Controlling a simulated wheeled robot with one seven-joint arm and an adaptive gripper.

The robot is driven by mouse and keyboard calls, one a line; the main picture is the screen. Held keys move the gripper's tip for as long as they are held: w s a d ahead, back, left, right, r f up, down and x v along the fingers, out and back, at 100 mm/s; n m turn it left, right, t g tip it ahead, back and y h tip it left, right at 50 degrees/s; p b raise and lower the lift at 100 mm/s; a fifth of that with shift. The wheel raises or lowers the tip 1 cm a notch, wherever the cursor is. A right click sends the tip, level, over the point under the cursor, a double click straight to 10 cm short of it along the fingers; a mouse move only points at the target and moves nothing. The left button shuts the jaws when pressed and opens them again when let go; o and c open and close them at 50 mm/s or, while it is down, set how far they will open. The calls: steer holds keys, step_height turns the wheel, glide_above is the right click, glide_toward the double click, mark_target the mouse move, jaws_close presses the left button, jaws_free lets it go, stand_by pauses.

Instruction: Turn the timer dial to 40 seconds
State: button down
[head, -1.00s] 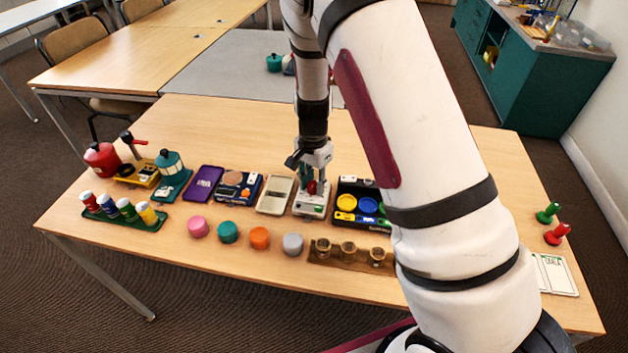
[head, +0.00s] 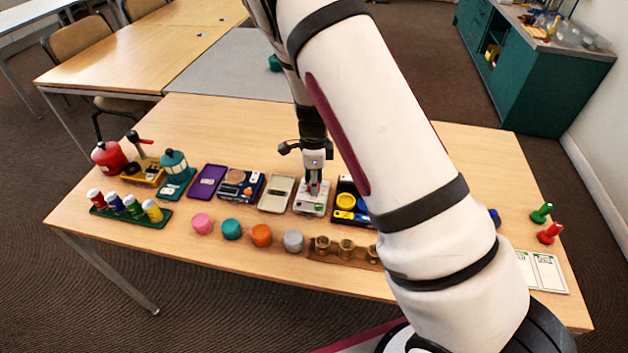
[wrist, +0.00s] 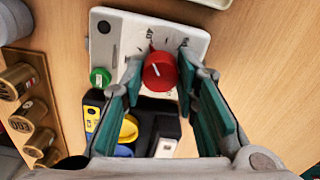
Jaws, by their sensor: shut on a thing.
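The timer (wrist: 195,33) is a pale box with a red dial (wrist: 160,71) and a green button (wrist: 100,77). In the head view the timer (head: 308,209) lies on the table in the back row, under my gripper (head: 315,188). In the wrist view my gripper (wrist: 160,75) has its two green-padded fingers on either side of the dial, shut on it.
A dark tray with yellow and blue round pieces (head: 347,201) stands right of the timer. A beige case (head: 277,193) stands close on its left. A wooden holder with brass weights (head: 346,249) and a grey knob (head: 293,241) are in front. My arm hides part of the table's right.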

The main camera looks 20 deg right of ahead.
steer(key=shift+m, duration=0.6)
steer(key=c, duration=1.2)
jaws_free()
steer(key=shift+c, duration=0.2)
steer(key=shift+r, duration=0.1)
step_height(320, 180, up, 12)
